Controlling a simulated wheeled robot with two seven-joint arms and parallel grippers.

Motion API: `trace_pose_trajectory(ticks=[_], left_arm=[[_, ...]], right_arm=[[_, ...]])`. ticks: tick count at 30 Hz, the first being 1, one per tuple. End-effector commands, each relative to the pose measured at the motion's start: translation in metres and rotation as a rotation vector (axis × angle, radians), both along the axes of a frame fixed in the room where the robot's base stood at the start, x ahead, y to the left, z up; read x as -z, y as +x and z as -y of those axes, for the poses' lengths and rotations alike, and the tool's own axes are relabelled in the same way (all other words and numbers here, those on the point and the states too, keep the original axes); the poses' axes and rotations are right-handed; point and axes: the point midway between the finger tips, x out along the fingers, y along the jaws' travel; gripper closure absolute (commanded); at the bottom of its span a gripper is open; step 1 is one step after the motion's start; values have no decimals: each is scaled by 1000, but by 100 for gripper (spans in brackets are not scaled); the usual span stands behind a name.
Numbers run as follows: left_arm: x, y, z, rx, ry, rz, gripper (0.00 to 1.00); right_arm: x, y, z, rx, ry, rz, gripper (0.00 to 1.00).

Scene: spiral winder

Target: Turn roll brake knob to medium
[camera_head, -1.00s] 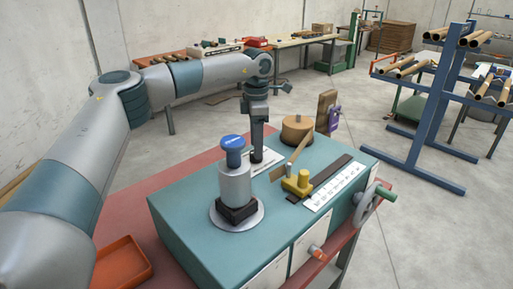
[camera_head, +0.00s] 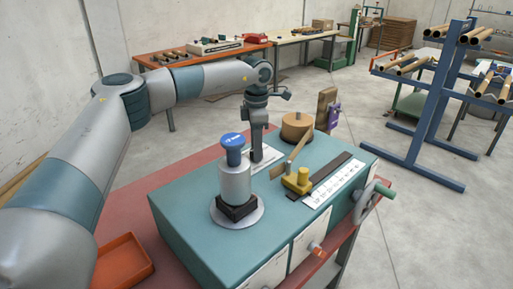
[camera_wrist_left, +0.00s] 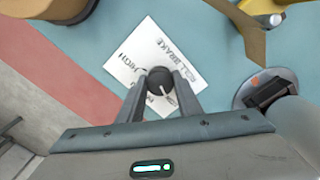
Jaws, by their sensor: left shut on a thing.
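The roll brake knob (camera_wrist_left: 160,78) is small, round and dark, with a white pointer line. It stands on a white label (camera_wrist_left: 128,62) reading "ROLL BRAKE", with "HIGH" at one side. In the left wrist view the pointer slants to the lower right; the marking near it is partly covered by the fingers. My left gripper (camera_wrist_left: 160,88) is shut on the knob, a finger on each side. In the head view my left gripper (camera_head: 257,155) points down at the teal machine top (camera_head: 190,190), behind the blue-capped silver cylinder. My right gripper is not in view.
The blue-capped cylinder (camera_head: 235,180) stands close in front of the gripper. A brown roll (camera_head: 297,127) and a yellow block (camera_head: 298,180) with a tan strip are to its right. An orange tray (camera_head: 123,262) lies at the lower left.

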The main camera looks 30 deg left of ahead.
Motion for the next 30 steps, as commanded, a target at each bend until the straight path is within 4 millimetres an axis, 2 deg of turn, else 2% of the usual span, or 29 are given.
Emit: trace_pose_trajectory(ticks=[8, 14, 30], left_arm=[[0, 0, 0, 57, 0, -2, 91], [0, 0, 0, 165, -1, -1, 91], [0, 0, 1, 647, -1, 0, 91]], right_arm=[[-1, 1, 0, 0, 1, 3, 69], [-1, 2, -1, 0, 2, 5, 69], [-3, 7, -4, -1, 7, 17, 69]])
